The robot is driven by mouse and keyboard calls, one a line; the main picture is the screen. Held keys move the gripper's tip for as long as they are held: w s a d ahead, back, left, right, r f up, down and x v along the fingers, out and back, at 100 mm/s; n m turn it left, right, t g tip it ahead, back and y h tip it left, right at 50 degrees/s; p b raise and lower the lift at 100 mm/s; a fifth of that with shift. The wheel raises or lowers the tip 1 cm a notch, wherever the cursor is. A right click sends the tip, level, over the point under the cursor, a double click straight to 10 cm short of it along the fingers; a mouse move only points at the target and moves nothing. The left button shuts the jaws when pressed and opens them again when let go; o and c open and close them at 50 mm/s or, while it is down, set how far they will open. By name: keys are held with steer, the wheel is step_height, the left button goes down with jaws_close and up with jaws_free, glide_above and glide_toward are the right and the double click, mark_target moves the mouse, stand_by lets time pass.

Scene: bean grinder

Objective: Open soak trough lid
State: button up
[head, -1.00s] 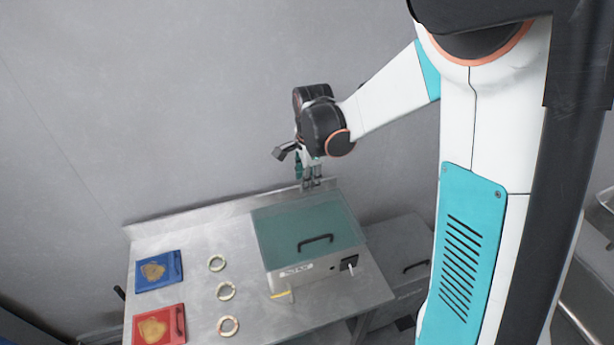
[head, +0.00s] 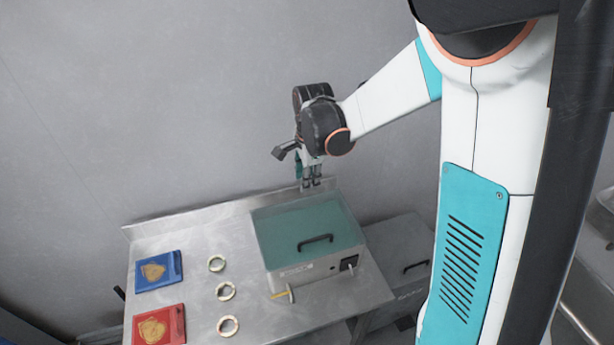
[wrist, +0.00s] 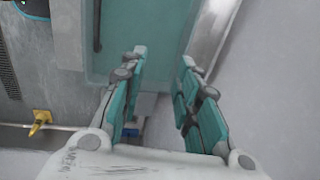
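The soak trough is a steel box (head: 305,274) on the steel table, with a see-through teal lid (head: 290,225) that lies closed on top. A dark handle (head: 315,240) is on the lid near its front edge. My gripper (head: 312,184) is above the back of the trough, near the wall. In the wrist view my gripper (wrist: 163,52) has its two teal-padded fingers apart with nothing between them. The lid (wrist: 165,25) lies beyond the fingertips, and part of the handle (wrist: 97,25) shows at upper left. I cannot tell whether the fingers touch the lid.
A blue tray (head: 170,262) and a red tray (head: 178,318) stand at the table's left. A brass tap (head: 289,293) sticks out at the trough's front. The wall is close behind the table (head: 205,240).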

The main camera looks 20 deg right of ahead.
step_height(320, 180, up, 12)
steer(key=s, duration=0.1)
steer(key=shift+s+f, duration=0.15)
steer(key=shift+s, duration=0.25)
